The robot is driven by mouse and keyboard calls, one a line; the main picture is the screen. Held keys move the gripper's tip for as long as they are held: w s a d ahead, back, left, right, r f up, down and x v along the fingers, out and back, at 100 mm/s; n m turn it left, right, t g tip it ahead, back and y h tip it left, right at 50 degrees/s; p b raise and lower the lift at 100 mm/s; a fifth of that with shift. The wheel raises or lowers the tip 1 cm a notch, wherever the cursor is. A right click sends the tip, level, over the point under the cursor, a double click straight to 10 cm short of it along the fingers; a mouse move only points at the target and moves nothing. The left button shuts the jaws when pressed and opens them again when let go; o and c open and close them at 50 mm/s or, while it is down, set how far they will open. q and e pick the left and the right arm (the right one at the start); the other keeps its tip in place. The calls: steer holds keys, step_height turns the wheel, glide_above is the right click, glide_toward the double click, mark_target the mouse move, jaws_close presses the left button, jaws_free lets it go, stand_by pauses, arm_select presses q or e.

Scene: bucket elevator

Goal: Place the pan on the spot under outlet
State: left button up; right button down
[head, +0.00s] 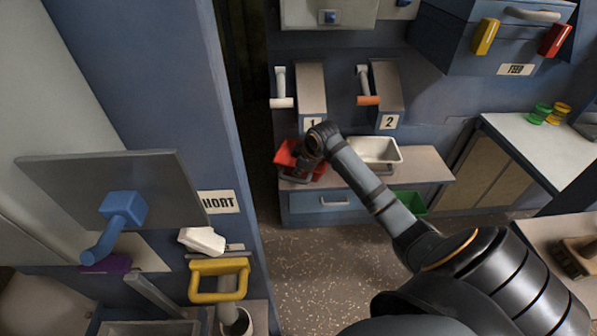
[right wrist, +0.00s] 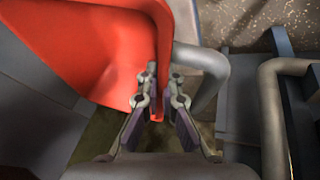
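A red pan (head: 287,153) is at the left end of the low bench, below the chute marked 1 (head: 312,95). It fills the upper left of the right wrist view (right wrist: 85,50). My right gripper (head: 303,168) reaches down at the pan's right side. In the right wrist view my fingertips (right wrist: 164,90) are close together, with the pan's red edge between them. The arm hides part of the pan, and I cannot tell whether its base touches the bench. A pale metal pan (head: 377,150) sits below the chute marked 2 (head: 386,88). My left gripper is not in view.
The bench (head: 428,164) has a drawer (head: 335,201) in front and bare top at its right end. A green bin (head: 412,202) stands below. A grey bar (right wrist: 210,68) bends close beside my right fingers. Open floor (head: 320,265) lies in front.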

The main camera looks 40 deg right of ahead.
steer(key=c, duration=2)
jaws_free()
steer(key=shift+f, duration=0.1)
steer(key=shift+c, duration=0.2)
steer(key=o, duration=0.5)
steer(key=p+v, duration=0.2)
steer(key=v, duration=0.9)
steer(key=shift+s+d+r+p, duration=0.1)
steer(key=shift+r+p, duration=0.2)
steer(key=shift+p, duration=0.1)
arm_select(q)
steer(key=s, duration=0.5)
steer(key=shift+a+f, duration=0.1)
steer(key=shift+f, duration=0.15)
arm_select(e)
steer(key=shift+s+r, duration=0.15)
steer(key=shift+r, duration=0.1)
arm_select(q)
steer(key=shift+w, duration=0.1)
